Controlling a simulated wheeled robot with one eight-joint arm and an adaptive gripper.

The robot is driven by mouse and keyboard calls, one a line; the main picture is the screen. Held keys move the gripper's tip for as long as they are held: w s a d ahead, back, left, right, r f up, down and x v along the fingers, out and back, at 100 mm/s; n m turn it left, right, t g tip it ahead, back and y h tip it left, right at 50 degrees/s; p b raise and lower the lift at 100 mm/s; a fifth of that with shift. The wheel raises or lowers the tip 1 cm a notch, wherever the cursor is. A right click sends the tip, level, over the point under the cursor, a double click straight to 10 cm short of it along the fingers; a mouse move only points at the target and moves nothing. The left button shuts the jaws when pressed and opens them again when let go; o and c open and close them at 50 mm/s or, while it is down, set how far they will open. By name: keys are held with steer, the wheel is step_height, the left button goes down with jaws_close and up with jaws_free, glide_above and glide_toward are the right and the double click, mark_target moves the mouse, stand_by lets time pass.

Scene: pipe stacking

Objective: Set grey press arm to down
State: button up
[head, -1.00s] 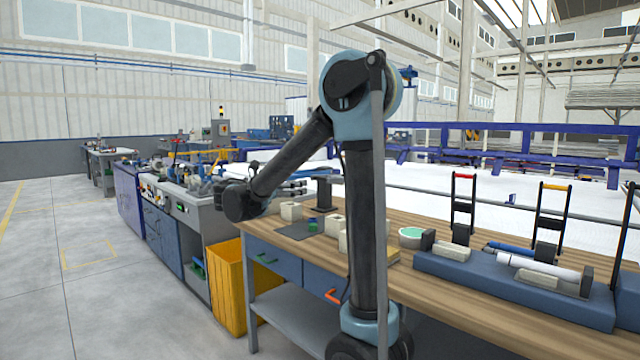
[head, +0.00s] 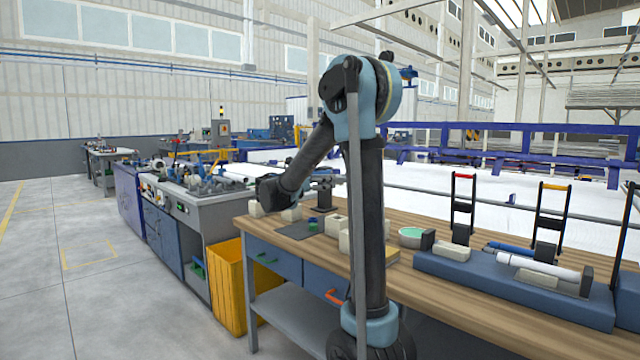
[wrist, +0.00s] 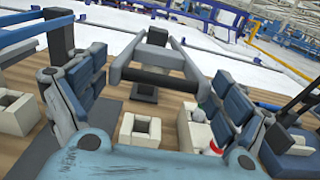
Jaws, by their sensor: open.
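The grey press arm (wrist: 152,77) shows in the wrist view as a frame with a light grey crossbar and two side bars. It reaches from a dark grey press stand (wrist: 145,92) towards my gripper (wrist: 155,88). The bar appears raised above the bench. My gripper is open, with one finger pad at each side of the bar; I cannot tell whether they touch it. In the head view, the press stand (head: 324,194) stands on the wooden bench (head: 440,290), behind my arm. My fingers are hidden there by my own wrist link.
Cream blocks (wrist: 141,130) sit on the bench below my gripper, and more lie at the left (wrist: 15,110). A red-handled frame (head: 463,200) and a yellow-handled frame (head: 552,212) stand at the right. A yellow bin (head: 226,285) is under the left end.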

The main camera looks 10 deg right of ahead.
steer(key=shift+w+d, duration=0.15)
steer(key=shift+d, duration=0.05)
steer(key=c, duration=1.3)
steer(key=shift+f, duration=2.05)
steer(key=o, duration=1.3)
steer(key=shift+a, duration=0.1)
steer(key=shift+a, duration=0.1)
steer(key=v, duration=1.2)
